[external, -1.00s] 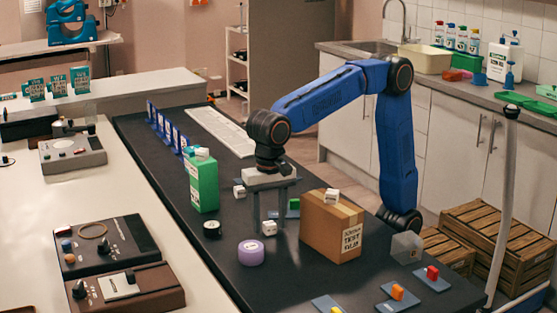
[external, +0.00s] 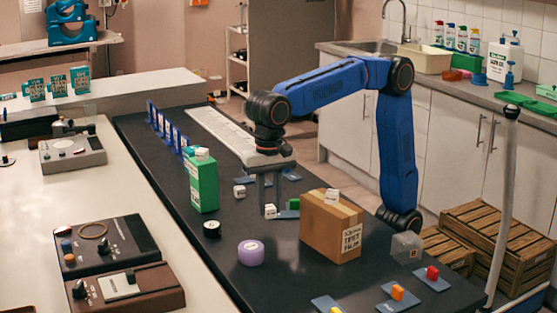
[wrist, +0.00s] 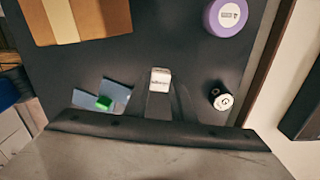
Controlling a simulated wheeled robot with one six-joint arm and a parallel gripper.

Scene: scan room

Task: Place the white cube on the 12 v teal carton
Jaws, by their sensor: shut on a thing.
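My gripper (external: 268,208) points down above the dark table, its fingers shut on a white cube (external: 270,211) at their tips. The held cube also shows at the middle of the wrist view (wrist: 160,79), with its printed face visible. Several teal cartons with white labels stand on a pale ledge at the back left: left carton (external: 35,91), middle carton (external: 58,87), right carton (external: 81,80). The label print is too small to read, so I cannot tell which is 12 V. My gripper is far to their right. Another white cube (external: 239,191) is left of my gripper.
A cardboard box (external: 325,232) stands right, with a white cube on top.

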